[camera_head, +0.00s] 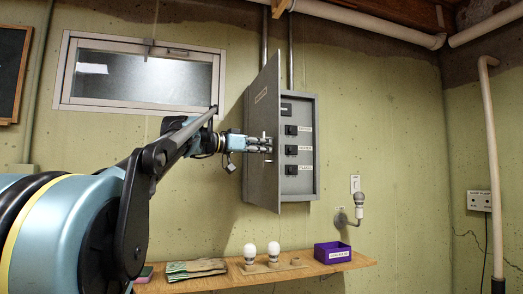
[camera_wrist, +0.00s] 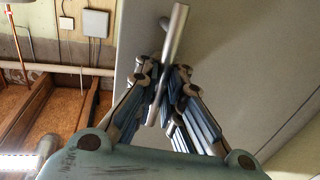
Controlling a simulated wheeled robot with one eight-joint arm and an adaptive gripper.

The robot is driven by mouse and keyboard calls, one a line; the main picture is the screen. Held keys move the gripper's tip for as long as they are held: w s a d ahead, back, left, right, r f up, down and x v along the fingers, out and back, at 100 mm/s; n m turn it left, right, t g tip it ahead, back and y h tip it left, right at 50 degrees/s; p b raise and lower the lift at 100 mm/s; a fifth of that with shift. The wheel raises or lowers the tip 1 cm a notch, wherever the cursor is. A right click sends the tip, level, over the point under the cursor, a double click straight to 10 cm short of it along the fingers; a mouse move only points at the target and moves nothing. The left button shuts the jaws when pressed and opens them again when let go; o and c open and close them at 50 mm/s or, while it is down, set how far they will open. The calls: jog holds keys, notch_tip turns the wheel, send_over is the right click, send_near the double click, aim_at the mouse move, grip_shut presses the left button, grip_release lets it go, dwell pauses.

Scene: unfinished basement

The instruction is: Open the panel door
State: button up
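The grey electrical panel (camera_head: 312,187) is on the wall with its door (camera_head: 262,112) swung partly open, standing out from the box. Breaker switches with white labels show inside. My gripper (camera_head: 266,144) is at the door's outer face, at mid height. In the wrist view, the metal bar handle (camera_wrist: 177,22) runs between the two fingers of my gripper (camera_wrist: 165,80), which close in on it from both sides. The door's grey face (camera_wrist: 250,60) fills the right of that view. The fingertips' contact with the handle is partly hidden.
A wooden shelf (camera_head: 220,281) below the panel holds papers (camera_head: 195,268), two bulbs (camera_head: 249,253) and a purple box (camera_head: 333,253). A wall lamp fitting (camera_head: 358,208) is right of the panel.

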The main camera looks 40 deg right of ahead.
jog(key=o, duration=0.5)
jog(key=shift+s, duration=0.1)
jog(key=shift+w+a, duration=0.25)
jog(key=shift+a, duration=1.7)
jog(key=shift+w+a, duration=0.3)
jog(key=shift+a, duration=1.7)
jog(key=shift+w+a, duration=0.25)
jog(key=shift+a, duration=1.7)
